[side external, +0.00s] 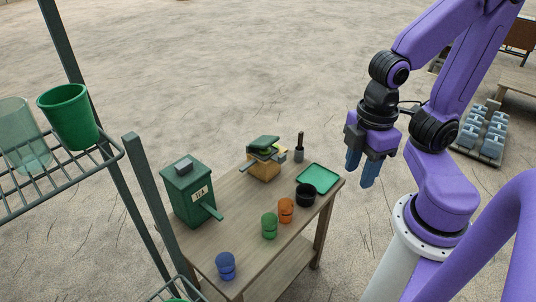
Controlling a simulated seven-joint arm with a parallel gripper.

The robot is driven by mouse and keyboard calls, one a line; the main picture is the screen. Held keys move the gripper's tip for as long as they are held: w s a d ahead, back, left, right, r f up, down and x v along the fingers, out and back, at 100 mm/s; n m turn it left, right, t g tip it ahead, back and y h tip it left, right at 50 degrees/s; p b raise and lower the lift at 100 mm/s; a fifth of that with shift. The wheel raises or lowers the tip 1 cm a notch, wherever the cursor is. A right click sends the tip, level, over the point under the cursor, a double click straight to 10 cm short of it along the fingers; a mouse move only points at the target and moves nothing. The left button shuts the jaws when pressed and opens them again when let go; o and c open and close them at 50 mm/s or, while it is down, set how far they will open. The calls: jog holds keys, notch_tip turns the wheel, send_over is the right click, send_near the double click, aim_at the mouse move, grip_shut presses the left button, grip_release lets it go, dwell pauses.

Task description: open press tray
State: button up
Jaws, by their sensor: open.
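A small wooden device with green plates on top (264,162) stands near the back of the wooden table. It may be the press, but its parts are too small to tell whether a tray in it is open or shut. A flat green tray (318,178) lies at the table's right back corner. My gripper (362,172), with two blue fingers pointing down, is open and empty. In the picture it appears to the right of the table, apart from the device and the green tray.
A dark green box labelled TEA (187,190) stands at the table's left. A black pot (305,196), an orange cup (286,210), a green cup (269,226) and a blue cup (225,266) are on the table (200,252). A metal rack (60,180) with cups is at left.

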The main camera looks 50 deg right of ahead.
jog(key=w+a+m, duration=0.2)
jog(key=w+m, duration=0.6)
jog(key=w, duration=0.2)
jog(key=m, duration=2.3)
send_over(282, 155)
notch_tip(282, 155, down, 10)
notch_tip(282, 155, down, 17)
jog(key=shift+d+r, duration=0.1)
grip_shut()
